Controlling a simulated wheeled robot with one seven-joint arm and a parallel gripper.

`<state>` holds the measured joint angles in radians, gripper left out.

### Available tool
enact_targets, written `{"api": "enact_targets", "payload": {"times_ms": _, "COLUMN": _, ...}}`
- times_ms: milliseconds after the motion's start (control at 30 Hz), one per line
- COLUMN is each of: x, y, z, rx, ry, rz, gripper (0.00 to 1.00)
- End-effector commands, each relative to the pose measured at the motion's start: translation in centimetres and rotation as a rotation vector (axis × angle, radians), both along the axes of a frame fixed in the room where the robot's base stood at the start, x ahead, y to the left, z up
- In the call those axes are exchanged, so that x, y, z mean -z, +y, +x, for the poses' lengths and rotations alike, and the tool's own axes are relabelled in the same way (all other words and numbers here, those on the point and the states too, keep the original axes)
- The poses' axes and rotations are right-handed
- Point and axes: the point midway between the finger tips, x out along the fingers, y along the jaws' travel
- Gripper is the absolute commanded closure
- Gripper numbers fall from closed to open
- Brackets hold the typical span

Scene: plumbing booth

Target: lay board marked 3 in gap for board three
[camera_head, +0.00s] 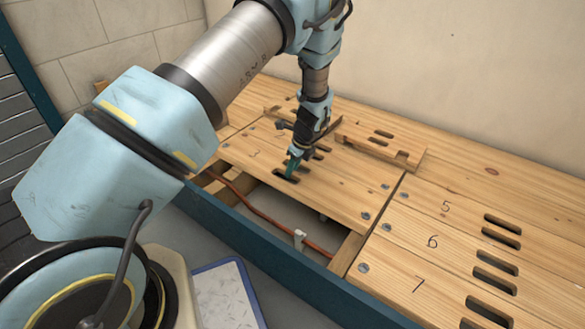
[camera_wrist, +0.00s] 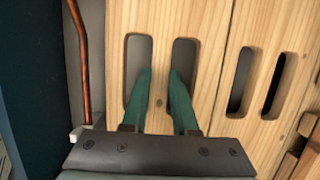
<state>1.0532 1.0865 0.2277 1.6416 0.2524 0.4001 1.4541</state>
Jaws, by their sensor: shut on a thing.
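My gripper (camera_wrist: 160,75) is shut on the bar between two slots of a pale wooden board (camera_wrist: 203,95), one finger in each slot. In the head view my gripper (camera_head: 292,172) reaches down to this board (camera_head: 325,195), which lies along the back side of an open gap (camera_head: 280,210). The gap in front shows a copper pipe (camera_head: 258,208).
Boards marked 5 (camera_head: 455,209), 6 (camera_head: 455,245) and 7 (camera_head: 440,291) lie fixed on the right. A pale clip (camera_head: 299,239) holds the pipe. A blue edge (camera_head: 280,262) bounds the front.

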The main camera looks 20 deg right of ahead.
Motion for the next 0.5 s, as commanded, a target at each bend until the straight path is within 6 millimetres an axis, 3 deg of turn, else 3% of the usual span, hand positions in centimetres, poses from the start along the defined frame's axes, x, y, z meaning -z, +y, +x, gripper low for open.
{"api": "enact_targets", "payload": {"times_ms": 67, "x": 0.04, "y": -0.04, "z": 0.07, "rx": 0.000, "ry": -0.001, "rz": 0.000, "gripper": 1.00}}
{"api": "enact_targets", "payload": {"times_ms": 100, "x": 0.05, "y": -0.05, "z": 0.08, "rx": 0.001, "ry": -0.002, "rz": -0.001, "gripper": 0.71}}
{"api": "enact_targets", "payload": {"times_ms": 400, "x": 0.10, "y": -0.02, "z": 0.03, "rx": 0.000, "ry": 0.000, "rz": -0.001, "gripper": 0.38}}
{"api": "enact_targets", "payload": {"times_ms": 500, "x": 0.12, "y": 0.00, "z": 0.02, "rx": 0.000, "ry": 0.000, "rz": 0.000, "gripper": 0.38}}
